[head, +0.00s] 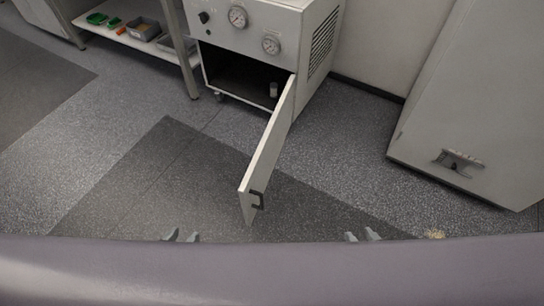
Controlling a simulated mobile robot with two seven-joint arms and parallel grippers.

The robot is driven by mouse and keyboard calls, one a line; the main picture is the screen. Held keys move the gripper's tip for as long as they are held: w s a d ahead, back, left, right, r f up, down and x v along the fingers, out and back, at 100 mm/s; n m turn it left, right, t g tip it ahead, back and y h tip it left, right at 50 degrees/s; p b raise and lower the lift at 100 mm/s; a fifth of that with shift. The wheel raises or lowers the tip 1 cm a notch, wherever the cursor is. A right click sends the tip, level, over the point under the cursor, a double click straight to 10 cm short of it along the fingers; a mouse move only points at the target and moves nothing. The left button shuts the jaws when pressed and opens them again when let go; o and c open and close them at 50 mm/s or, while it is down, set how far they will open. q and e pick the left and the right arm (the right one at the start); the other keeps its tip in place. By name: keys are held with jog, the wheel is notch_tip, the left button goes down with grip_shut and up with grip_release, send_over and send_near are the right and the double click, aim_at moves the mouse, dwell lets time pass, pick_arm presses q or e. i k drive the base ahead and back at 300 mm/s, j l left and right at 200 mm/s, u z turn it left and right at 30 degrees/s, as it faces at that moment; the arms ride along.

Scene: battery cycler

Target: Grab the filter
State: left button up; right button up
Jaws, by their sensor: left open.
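A small pale cylinder (273,90), which looks like the filter, stands inside the open lower compartment of the white machine (250,22), near its right side. The compartment's door (268,150) is swung open toward me, with a dark handle near its free end. My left gripper (182,236) shows only its fingertips at the bottom of the view, apart and empty. My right gripper (362,236) also shows only its fingertips, spread with a gap between them. Both are far from the cylinder.
A low shelf (118,35) with green and grey bins stands at the upper left. A large grey cabinet (480,110) with a handle is on the right. The open door juts into the floor space between my grippers. The floor (110,140) left of the door is clear.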

aim_at(273, 86)
jog(key=j+z, duration=0.1)
jog(key=z, duration=0.95)
jog(key=j+z, duration=0.9)
jog(key=j, duration=0.15)
jog(key=k+j+z, duration=0.15)
jog(key=j, duration=0.2)
jog(key=k+j+z, duration=0.2)
jog(key=j, duration=0.15)
jog(key=j+z, duration=0.15)
jog(key=j, duration=0.2)
jog(key=k+j, duration=0.25)
jog(key=j, duration=0.2)
jog(key=k+j+z, duration=0.1)
jog(key=j, duration=0.4)
jog(key=k+j+z, duration=0.1)
jog(key=k+j, duration=0.25)
